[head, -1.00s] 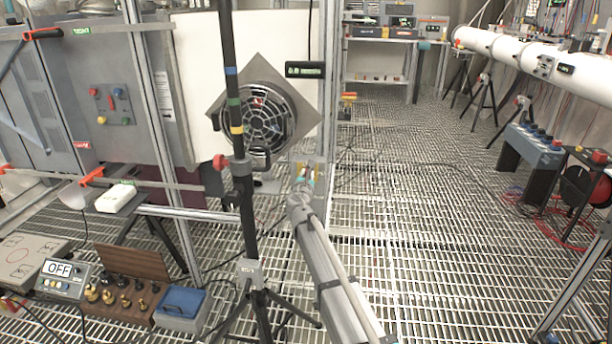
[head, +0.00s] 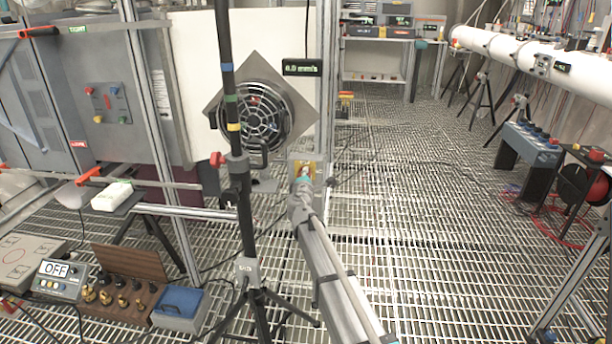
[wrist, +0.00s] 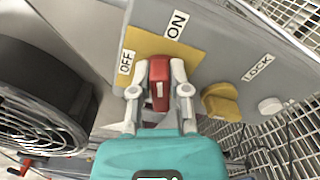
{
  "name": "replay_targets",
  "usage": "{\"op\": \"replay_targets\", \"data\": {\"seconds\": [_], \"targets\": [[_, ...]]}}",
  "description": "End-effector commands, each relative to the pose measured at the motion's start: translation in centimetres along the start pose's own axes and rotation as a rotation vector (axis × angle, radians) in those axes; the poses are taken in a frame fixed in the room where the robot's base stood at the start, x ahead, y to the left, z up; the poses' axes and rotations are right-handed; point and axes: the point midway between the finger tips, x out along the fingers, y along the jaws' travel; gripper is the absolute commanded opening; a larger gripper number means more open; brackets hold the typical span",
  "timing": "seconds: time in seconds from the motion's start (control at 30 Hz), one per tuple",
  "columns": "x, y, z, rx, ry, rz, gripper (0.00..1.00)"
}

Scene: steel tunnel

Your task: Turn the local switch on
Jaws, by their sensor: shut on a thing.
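The local switch is a red handle (wrist: 159,84) with a white mark, on a yellow plate (wrist: 150,46) fixed to a grey box. An OFF label (wrist: 127,62) is to the left of the handle and an ON label (wrist: 177,24) is above it, slightly right. My gripper (wrist: 159,70) is shut on the red handle, one pale finger on each side. I cannot tell exactly which label the handle points at. In the head view my gripper (head: 303,181) is small at the yellow plate (head: 305,167), and it hides most of the handle.
Beside the switch are a yellow knob (wrist: 221,104), a white button (wrist: 270,105) and a LOCK label (wrist: 257,67). A round fan (wrist: 38,100) is close on the left. A black tripod pole (head: 240,200) stands left of my arm.

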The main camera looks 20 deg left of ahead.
Motion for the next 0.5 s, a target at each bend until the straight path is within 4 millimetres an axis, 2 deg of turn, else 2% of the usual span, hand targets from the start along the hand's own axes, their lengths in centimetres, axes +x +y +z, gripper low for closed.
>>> {"op": "replay_targets", "data": {"seconds": [0.2, 0.5], "targets": [[-0.04, -0.29, -0.07, 0.192, 0.002, 0.000, 0.00], [-0.05, -0.48, -0.10, 0.372, 0.001, 0.000, 0.00]]}}
